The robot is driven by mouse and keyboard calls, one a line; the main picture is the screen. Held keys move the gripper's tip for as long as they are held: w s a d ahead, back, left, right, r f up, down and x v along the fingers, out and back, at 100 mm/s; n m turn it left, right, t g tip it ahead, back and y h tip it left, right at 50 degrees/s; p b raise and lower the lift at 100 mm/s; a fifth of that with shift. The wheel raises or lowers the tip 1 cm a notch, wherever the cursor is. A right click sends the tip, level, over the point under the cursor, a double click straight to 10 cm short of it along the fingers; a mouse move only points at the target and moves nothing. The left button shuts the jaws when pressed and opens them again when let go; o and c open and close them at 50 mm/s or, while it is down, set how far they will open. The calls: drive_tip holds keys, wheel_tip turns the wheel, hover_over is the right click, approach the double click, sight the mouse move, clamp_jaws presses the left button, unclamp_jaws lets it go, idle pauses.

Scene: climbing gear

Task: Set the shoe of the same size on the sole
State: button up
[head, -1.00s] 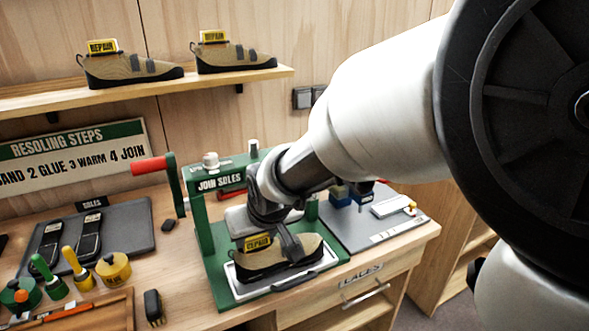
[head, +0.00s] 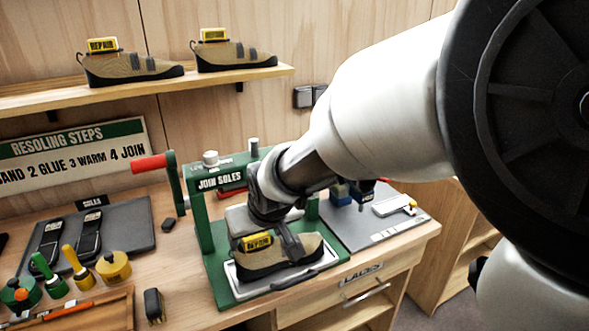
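A tan and black shoe (head: 268,262) with a yellow REPAIR tag sits at or just above the white-edged plate (head: 234,277) of the green JOIN SOLES press (head: 203,222). My gripper (head: 291,243) reaches down from above, with a dark finger against the shoe's upper near the straps. It appears shut on the shoe; the far finger is hidden. A black sole edge (head: 303,281) shows on the plate along the shoe's near side. I cannot tell whether the shoe touches it. Two similar tagged shoes stand on the shelf, one at left (head: 130,70) and one at right (head: 235,57).
Two black soles (head: 88,235) lie on the grey SOLES mat (head: 135,222) at left. Tools and jars (head: 113,267) stand on the bench's left front. The press's red-handled lever (head: 150,163) rises beside it. A grey board (head: 385,232) lies at right.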

drive_tip(key=shift+s, duration=0.1)
drive_tip(key=p+v, duration=0.2)
drive_tip(key=v, duration=1.5)
drive_tip(key=s+d+r+m+h+p, duration=0.1)
drive_tip(key=s+d+r+m+p, duration=0.1)
drive_tip(key=d, duration=0.5)
drive_tip(key=s+d+r+m+h+p, duration=0.1)
drive_tip(key=s+d+p, duration=0.3)
drive_tip(key=d, duration=0.4)
drive_tip(key=s+d+r+m+h+p, duration=0.1)
drive_tip(key=s+d+r+m+p, duration=0.2)
drive_tip(key=d, duration=0.4)
drive_tip(key=shift+d+r, duration=0.3)
drive_tip(key=shift+r, duration=0.1)
